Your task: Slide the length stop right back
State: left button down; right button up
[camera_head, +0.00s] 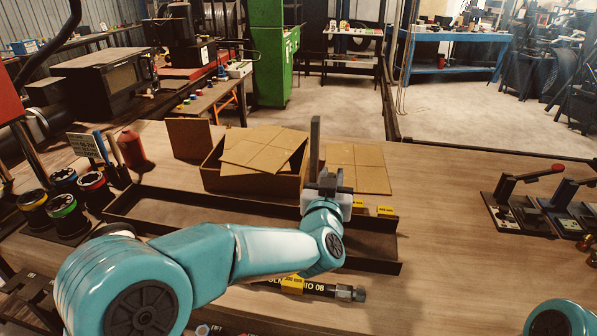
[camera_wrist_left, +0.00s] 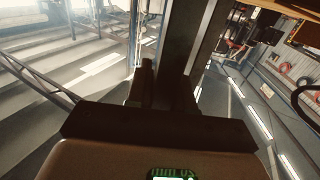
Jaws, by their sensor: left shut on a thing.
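The length stop (camera_head: 315,143) shows as a grey upright bar rising at the back of a long, dark, shallow tray (camera_head: 150,218). My left gripper (camera_head: 328,181) reaches over the tray from the front and is shut on the bar's lower part. In the left wrist view, the bar (camera_wrist_left: 203,48) runs up from between the dark fingers (camera_wrist_left: 167,88). The foot of the stop is hidden behind my gripper and wrist. My right gripper is out of view; only part of my teal right arm shows at the bottom right.
An open cardboard box (camera_head: 250,181) stands close behind the tray, with a flat cardboard sheet (camera_head: 362,168) to its right. Colour-ringed cans (camera_head: 65,215) stand left. Lever tools (camera_head: 520,205) stand right; bench between is clear.

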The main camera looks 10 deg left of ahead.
pick_arm(q)
jog(key=d+p, duration=0.3)
jog(key=d, duration=1)
jog(key=shift+s, duration=0.3)
jog(key=shift+r, duration=0.1)
